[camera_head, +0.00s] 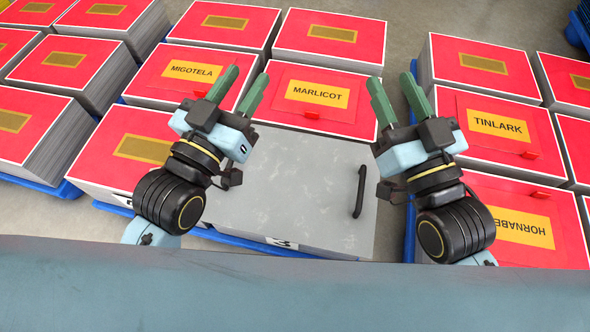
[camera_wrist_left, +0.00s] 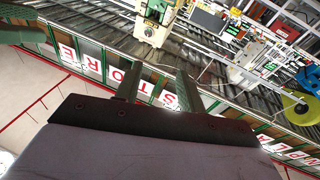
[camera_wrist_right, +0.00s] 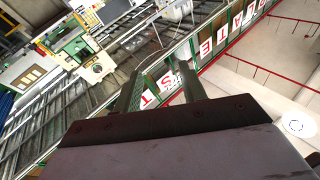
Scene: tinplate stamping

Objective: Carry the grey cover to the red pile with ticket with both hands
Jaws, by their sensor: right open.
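The grey cover (camera_head: 300,185) sits on the front middle spot in the head view, flat side up, with a black handle (camera_head: 360,192) near its right edge. Its left edge is partly hidden by my left arm. Red piles bear tickets with names: MIGOTELA (camera_head: 160,70), MARLICOT (camera_head: 350,115), TINLARK (camera_head: 540,140) and HORNABE, cut off (camera_head: 560,215). My left gripper (camera_head: 247,76) is open and empty above the cover's left side. My right gripper (camera_head: 390,78) is open and empty above its right side. Their fingers also show apart in the left wrist view (camera_wrist_left: 157,84) and right wrist view (camera_wrist_right: 161,86).
Other red-topped piles with plain yellow patches stand left (camera_head: 75,62), behind (camera_head: 330,33) and right (camera_head: 480,65). Blue pallets (camera_head: 50,185) edge the piles. Bare floor (camera_head: 400,50) shows in the gap between the middle and right groups.

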